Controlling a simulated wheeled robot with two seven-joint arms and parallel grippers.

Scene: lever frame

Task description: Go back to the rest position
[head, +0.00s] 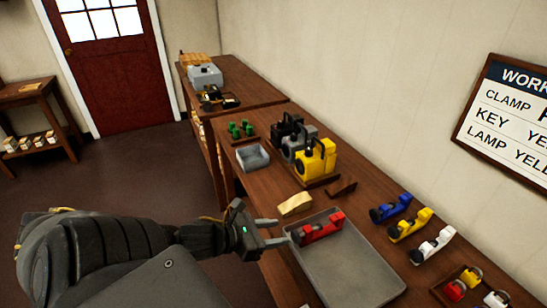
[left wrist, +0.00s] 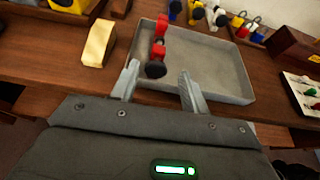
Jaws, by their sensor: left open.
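My left gripper (head: 277,232) reaches in from the left, at the near edge of a grey tray (head: 352,278) on the wooden table. Its two fingers are apart, with nothing held between them. In the left wrist view the gripper (left wrist: 160,88) points at the tray (left wrist: 225,65). A red clamp (head: 321,227) with a black knob lies in the tray's far left part, just beyond the fingertips. It also shows in the left wrist view (left wrist: 160,45), its knob in line with the gap between the fingers. My right gripper is not in view.
A yellowish block (head: 295,204) lies beside the tray. Blue (head: 390,207), yellow (head: 410,224) and white (head: 432,245) clamps stand along the wall side. A yellow lamp (head: 316,158) and a small grey bin (head: 252,157) stand farther back. The floor (head: 130,180) left of the table is clear.

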